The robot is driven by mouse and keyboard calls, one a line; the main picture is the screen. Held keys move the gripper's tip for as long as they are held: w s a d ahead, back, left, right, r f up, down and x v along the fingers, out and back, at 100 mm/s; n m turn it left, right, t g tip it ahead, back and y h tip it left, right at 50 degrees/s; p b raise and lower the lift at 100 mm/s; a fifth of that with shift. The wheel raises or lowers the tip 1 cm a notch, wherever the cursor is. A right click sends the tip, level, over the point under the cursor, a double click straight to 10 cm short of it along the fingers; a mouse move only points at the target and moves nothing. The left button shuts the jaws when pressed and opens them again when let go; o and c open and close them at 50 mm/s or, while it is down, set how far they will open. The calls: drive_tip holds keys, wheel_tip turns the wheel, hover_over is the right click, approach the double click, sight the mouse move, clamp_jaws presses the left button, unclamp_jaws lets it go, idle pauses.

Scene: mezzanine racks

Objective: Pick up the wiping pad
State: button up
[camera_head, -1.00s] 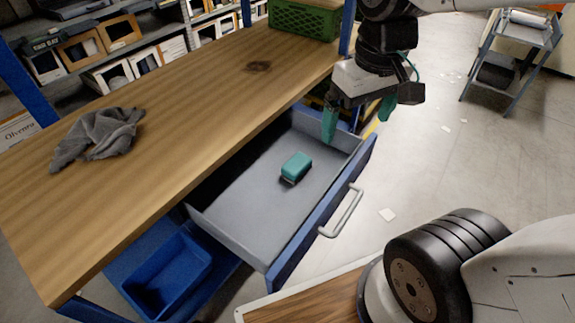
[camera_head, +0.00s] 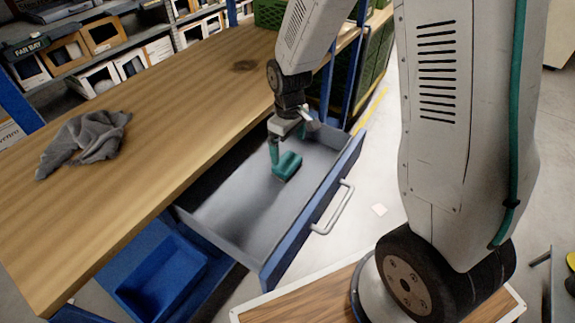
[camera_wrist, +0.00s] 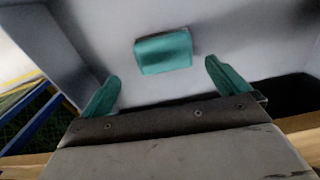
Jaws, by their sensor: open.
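The wiping pad (camera_head: 289,165) is a teal block lying on the grey floor of the open drawer (camera_head: 221,204). In the wrist view the pad (camera_wrist: 163,53) lies ahead of and between the two teal fingers, apart from both. My gripper (camera_head: 287,145) is open and reaches down into the drawer just above and beside the pad in the head view. Its fingers (camera_wrist: 162,85) stand wide apart with nothing between the tips. Whether a finger touches the pad cannot be told in the head view.
The drawer's blue front with a handle (camera_head: 333,208) bounds it on the right. The wooden bench top (camera_head: 150,140) overhangs its left side and bears a grey cloth (camera_head: 85,142). A blue bin (camera_head: 160,278) stands below. A green crate (camera_head: 270,13) is at the back.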

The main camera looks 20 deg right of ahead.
sight(287, 161)
drive_tip(key=f, duration=0.7)
drive_tip(key=shift+s+a, duration=0.1)
drive_tip(key=shift+a, duration=0.2)
drive_tip(key=c, duration=0.9)
